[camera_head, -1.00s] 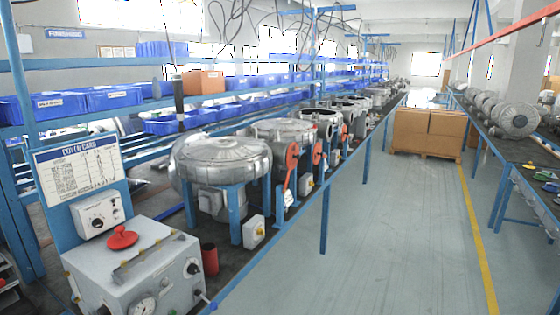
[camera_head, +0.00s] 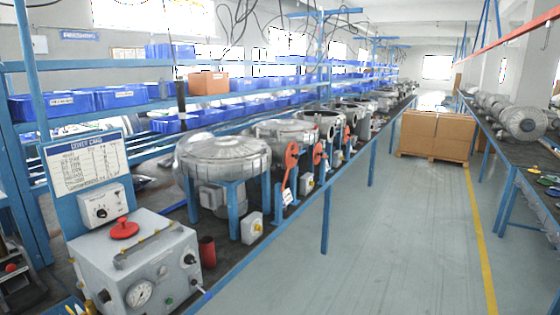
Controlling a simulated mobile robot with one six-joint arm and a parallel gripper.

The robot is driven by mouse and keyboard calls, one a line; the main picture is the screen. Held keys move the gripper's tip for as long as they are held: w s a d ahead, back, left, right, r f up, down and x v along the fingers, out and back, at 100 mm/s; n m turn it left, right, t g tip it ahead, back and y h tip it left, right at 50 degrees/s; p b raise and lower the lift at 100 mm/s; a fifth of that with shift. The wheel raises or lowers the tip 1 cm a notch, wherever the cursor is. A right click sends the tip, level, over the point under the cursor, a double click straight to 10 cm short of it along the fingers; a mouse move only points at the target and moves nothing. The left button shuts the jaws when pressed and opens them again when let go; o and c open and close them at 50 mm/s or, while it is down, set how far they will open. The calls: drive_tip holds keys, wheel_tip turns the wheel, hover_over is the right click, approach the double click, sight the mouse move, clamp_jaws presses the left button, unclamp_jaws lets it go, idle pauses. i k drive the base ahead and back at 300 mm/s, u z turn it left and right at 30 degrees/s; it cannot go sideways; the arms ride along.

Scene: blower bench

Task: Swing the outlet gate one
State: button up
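Several round silver blowers stand in a row on the long workbench at the left. The nearest blower (camera_head: 222,160) sits on blue legs. A red lever with a round head (camera_head: 291,157) stands upright at the front edge of the bench, right of the nearest blower. A second red lever (camera_head: 317,152) and a smaller third one (camera_head: 346,134) stand farther along. I cannot tell which of these is the outlet gate one. A white tag hangs low on the nearest lever. My gripper is not in view.
A grey control box (camera_head: 135,262) with a gauge and red knob stands at the near left, below a card board (camera_head: 85,165). Cardboard boxes (camera_head: 433,135) on a pallet stand in the aisle. The grey floor (camera_head: 400,240) is clear. Another bench runs along the right.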

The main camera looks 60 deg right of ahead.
sight(292, 153)
drive_tip(key=z, duration=0.05)
drive_tip(key=k, duration=0.15)
drive_tip(key=u, duration=1.85)
drive_tip(key=k, duration=1.6)
drive_tip(key=z, duration=0.85)
